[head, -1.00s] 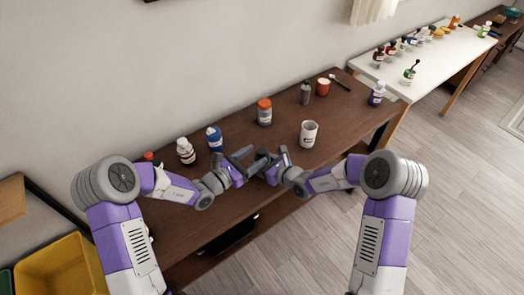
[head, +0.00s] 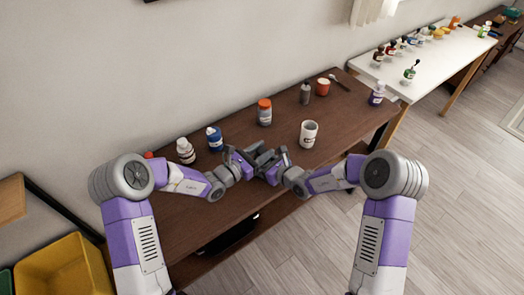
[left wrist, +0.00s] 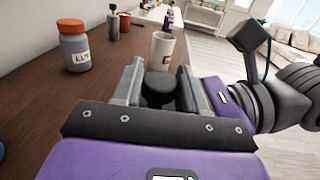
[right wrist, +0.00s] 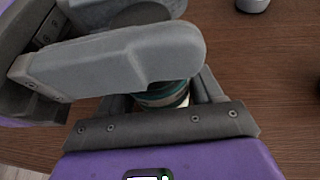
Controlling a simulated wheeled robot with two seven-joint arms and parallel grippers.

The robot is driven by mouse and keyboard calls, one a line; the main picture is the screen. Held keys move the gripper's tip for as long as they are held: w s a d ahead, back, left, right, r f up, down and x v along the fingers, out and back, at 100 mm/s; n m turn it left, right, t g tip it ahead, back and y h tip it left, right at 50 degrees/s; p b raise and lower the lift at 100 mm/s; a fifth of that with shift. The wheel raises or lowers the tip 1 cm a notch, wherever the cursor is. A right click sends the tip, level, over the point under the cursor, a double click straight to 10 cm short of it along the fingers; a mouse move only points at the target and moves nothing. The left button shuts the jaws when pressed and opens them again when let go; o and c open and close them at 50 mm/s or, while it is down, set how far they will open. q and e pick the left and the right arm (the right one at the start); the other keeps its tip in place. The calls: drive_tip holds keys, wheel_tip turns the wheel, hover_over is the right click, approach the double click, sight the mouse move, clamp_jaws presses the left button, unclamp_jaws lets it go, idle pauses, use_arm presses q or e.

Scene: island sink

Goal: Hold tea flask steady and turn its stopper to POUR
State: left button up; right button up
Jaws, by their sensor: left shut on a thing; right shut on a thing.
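The tea flask (right wrist: 165,95) shows in the right wrist view as a small teal and whitish piece; most of it is hidden behind a grey finger of my left gripper. Its black round stopper (left wrist: 160,86) sits between the fingers of my left gripper (left wrist: 162,78) in the left wrist view. My left gripper (head: 250,158) is shut on the stopper. My right gripper (head: 275,165) is shut on the flask body, close beside and below the left one. In the head view the two grippers hide the flask. Any mark on the stopper cannot be read.
A white mug (head: 308,135) stands just right of the grippers. An orange-capped jar (head: 264,112), a blue bottle (head: 215,139) and a white bottle (head: 185,151) stand behind and to the left. A grey bottle (head: 305,93) and red cup (head: 323,87) are farther back.

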sight(262, 150)
use_arm(q)
drive_tip(key=shift+m+g+h, duration=0.4)
drive_tip(key=shift+g, duration=0.1)
drive_tip(key=m+g+h, duration=0.1)
drive_tip(key=m+g, duration=0.1)
drive_tip(key=g, duration=0.1)
drive_tip(key=m+g+h, duration=0.2)
drive_tip(key=shift+w+g, duration=0.1)
drive_tip(key=shift+g, duration=0.3)
drive_tip(key=m+g, duration=0.2)
drive_tip(key=g, duration=0.2)
drive_tip(key=m+g, duration=0.3)
drive_tip(key=shift+d+g+h, duration=0.1)
drive_tip(key=shift+g+h, duration=0.2)
drive_tip(key=shift+g, duration=0.1)
drive_tip(key=shift+m+g, duration=0.5)
drive_tip(key=shift+g, duration=0.1)
use_arm(e)
drive_tip(key=shift+f, duration=0.1)
use_arm(q)
drive_tip(key=o, duration=1)
drive_tip(key=shift+c, duration=0.2)
wheel_tip(262, 150, up, 10)
drive_tip(key=shift+r, duration=0.1)
